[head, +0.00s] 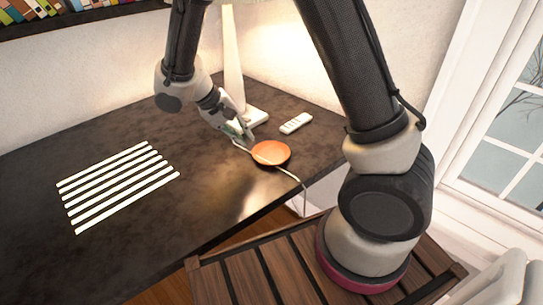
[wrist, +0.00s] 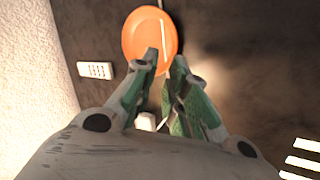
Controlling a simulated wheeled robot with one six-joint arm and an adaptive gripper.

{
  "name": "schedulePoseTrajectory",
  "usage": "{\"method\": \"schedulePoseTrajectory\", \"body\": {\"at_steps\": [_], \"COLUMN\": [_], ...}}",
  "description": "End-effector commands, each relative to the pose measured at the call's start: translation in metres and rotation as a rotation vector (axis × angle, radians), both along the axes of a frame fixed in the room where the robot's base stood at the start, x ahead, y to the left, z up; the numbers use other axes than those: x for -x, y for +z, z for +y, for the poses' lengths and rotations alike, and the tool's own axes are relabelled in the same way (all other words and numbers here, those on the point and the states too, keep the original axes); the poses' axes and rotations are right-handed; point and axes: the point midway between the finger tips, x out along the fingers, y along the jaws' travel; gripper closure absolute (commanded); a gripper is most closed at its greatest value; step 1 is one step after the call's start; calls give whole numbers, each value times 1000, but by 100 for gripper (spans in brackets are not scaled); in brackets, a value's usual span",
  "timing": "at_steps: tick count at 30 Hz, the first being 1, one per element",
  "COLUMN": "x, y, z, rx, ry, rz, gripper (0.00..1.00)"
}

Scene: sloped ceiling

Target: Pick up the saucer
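The orange saucer (head: 271,153) lies on the dark table near its front right edge. In the wrist view the saucer (wrist: 150,37) is at the top centre, just beyond my fingertips. My gripper (head: 244,139) is close to the saucer's left side in the head view.
A white remote (head: 296,123) lies right of the saucer. A lamp base (head: 249,115) stands just behind my gripper, with its cable running past the saucer. A white slatted mat (head: 118,186) lies at the left. The dark table (head: 190,215) is clear between.

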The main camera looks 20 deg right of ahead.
Motion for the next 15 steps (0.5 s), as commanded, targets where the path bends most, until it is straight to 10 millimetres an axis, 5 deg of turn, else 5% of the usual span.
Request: {"method": "schedulePoseTrajectory", "body": {"at_steps": [5, 15], "x": [-1, 2], "y": [-25, -63], "z": [10, -16], "rx": [37, 39], "ry": [10, 9], "rz": [-3, 0], "gripper": [86, 86]}}
